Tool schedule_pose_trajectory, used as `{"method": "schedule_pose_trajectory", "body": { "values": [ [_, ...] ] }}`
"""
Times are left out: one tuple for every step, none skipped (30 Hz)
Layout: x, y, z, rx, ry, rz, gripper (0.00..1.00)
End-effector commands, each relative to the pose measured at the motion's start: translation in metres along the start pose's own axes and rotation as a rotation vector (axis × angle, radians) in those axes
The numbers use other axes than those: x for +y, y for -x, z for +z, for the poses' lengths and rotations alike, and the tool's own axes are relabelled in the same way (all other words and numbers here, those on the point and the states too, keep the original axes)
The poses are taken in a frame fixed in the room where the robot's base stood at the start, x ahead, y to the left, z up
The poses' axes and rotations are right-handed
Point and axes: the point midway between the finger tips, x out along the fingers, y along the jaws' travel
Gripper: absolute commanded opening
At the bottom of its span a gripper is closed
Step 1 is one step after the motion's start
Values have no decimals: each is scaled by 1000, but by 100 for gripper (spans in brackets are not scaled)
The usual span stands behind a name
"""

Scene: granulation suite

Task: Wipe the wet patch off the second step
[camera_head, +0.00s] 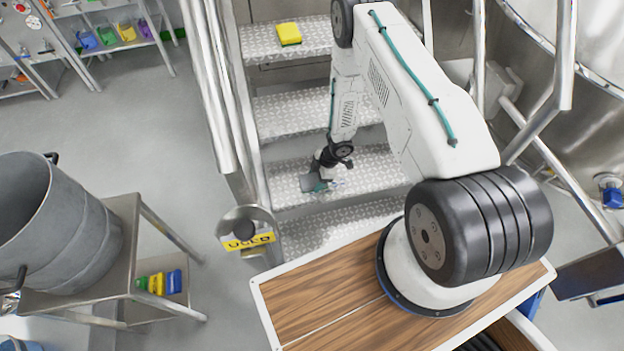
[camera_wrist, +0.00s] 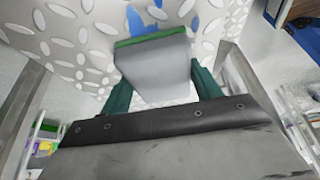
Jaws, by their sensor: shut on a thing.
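My gripper (camera_head: 325,180) is low over the second step (camera_head: 375,165), counting from the bottom of the metal stairs. Its teal fingers show in the wrist view (camera_wrist: 163,92), shut on a grey block with a green edge (camera_wrist: 155,65), which looks like a sponge or pad. The block is at the tread, but I cannot tell whether it touches. A blue wet patch (camera_wrist: 148,20) shows on the patterned plate just beyond the block, partly hidden by it. In the head view only a small bluish part of the patch (camera_head: 337,183) shows beside the gripper.
A yellow sponge (camera_head: 289,33) lies on the top visible step. Metal handrails (camera_head: 222,100) flank the stairs. A yellow sign (camera_head: 247,242) is by the rail's foot. A grey drum (camera_head: 60,225) stands on a cart at left. A steel vessel (camera_head: 570,120) is at right.

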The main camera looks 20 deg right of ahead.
Motion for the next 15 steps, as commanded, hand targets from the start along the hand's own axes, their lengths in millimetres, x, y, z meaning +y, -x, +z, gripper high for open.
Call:
{"method": "schedule_pose_trajectory", "body": {
  "values": [
    [0,1,4,0,-1,0,42],
    [0,2,7,0,-1,0,42],
    [0,3,10,0,-2,1,42],
    [0,4,13,0,-2,1,42],
    [0,5,16,0,-2,1,42],
    [0,6,19,0,-1,0,42],
    [0,6,20,0,-1,0,42],
    [0,7,22,0,-1,0,42],
    [0,7,23,0,-1,0,42],
    [0,8,24,0,-1,0,42],
    [0,8,24,0,-1,0,42],
    [0,8,25,0,-1,0,42],
    [0,9,26,0,-1,0,42],
    [0,9,28,-1,-1,0,42],
    [0,10,30,-1,-1,0,42]
  ]
}}
